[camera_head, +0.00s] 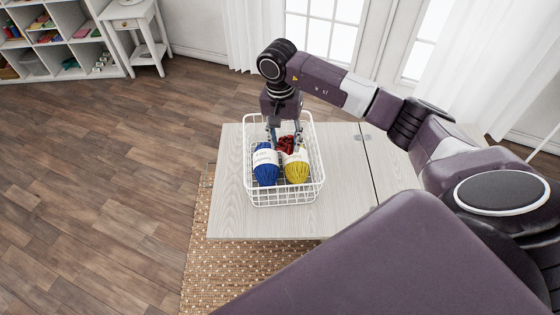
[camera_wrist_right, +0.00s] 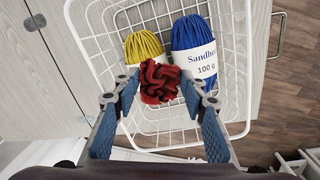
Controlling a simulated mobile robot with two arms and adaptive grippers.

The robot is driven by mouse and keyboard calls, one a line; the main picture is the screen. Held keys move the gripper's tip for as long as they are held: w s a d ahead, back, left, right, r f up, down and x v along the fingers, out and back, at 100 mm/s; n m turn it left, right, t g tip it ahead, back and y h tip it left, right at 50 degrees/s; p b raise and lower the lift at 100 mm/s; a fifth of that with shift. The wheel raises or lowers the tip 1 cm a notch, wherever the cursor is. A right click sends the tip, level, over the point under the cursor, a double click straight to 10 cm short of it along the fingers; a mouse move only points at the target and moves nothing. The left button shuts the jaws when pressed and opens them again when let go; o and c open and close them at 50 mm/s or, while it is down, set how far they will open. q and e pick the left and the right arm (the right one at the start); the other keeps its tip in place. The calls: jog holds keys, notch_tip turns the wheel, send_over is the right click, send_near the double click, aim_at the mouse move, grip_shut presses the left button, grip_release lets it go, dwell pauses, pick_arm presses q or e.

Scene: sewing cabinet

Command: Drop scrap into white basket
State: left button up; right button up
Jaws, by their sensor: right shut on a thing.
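The white wire basket (camera_head: 312,190) stands on the pale wooden cabinet top. It holds a blue yarn ball (camera_head: 266,172) and a yellow yarn ball (camera_head: 297,171). The dark red crumpled scrap (camera_head: 286,144) is at my right gripper (camera_head: 286,140), which points down over the basket. In the right wrist view the scrap (camera_wrist_right: 159,82) lies between the blue-padded fingertips of my right gripper (camera_wrist_right: 158,88), in front of the yarn. The gripper is shut on it. I cannot tell whether the scrap touches the yarn. My left gripper is not in view.
The pale cabinet top (camera_head: 232,215) has bare room left of and in front of the basket. A woven rug (camera_head: 200,262) lies under it. A white shelf (camera_head: 50,45) and a small white side table (camera_head: 133,30) stand far back left.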

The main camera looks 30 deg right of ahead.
jog(key=o, duration=0.7)
jog(key=shift+r, duration=0.1)
notch_tip(320, 180, up, 12)
jog(key=shift+w+a, duration=0.3)
jog(key=shift+f, duration=0.2)
